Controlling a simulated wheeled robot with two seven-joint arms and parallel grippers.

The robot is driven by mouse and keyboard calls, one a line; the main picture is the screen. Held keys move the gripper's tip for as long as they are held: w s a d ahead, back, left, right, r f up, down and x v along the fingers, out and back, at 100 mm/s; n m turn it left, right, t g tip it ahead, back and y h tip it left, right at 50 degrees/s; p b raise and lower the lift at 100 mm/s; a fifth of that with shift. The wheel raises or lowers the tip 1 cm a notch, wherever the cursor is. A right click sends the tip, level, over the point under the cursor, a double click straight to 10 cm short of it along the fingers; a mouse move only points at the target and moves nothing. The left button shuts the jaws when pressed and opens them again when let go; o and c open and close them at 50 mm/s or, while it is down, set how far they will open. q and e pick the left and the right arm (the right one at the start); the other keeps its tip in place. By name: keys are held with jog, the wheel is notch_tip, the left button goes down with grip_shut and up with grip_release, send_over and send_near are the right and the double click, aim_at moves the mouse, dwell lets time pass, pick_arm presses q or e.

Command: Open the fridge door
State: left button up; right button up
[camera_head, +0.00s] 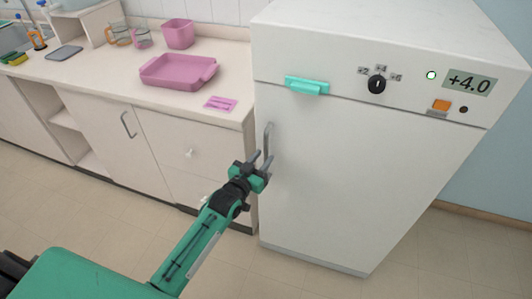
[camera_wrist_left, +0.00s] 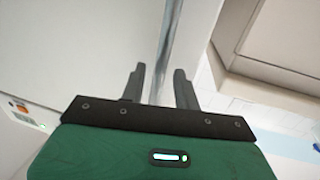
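The white fridge (camera_head: 350,170) stands at the right in the head view, its door shut. A grey vertical bar handle (camera_head: 267,140) is on the door's left edge. My left gripper (camera_head: 262,163) is at the lower part of this handle. In the left wrist view the handle (camera_wrist_left: 168,45) runs between the two fingers of my left gripper (camera_wrist_left: 160,85), which stand apart with gaps showing beside the bar. Whether a finger touches the bar I cannot tell. My right gripper is not in view.
A counter (camera_head: 110,85) with drawers and cupboards stands left of the fridge, holding a pink tray (camera_head: 178,72), a pink container (camera_head: 178,34) and jugs. A teal latch-like piece (camera_head: 307,85), a dial and a +4.0 display are on the fridge's upper front. Floor before the door is clear.

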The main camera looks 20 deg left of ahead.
pick_arm(q)
jog(key=shift+x, duration=1.4)
grip_shut()
jog(key=shift+s, duration=0.15)
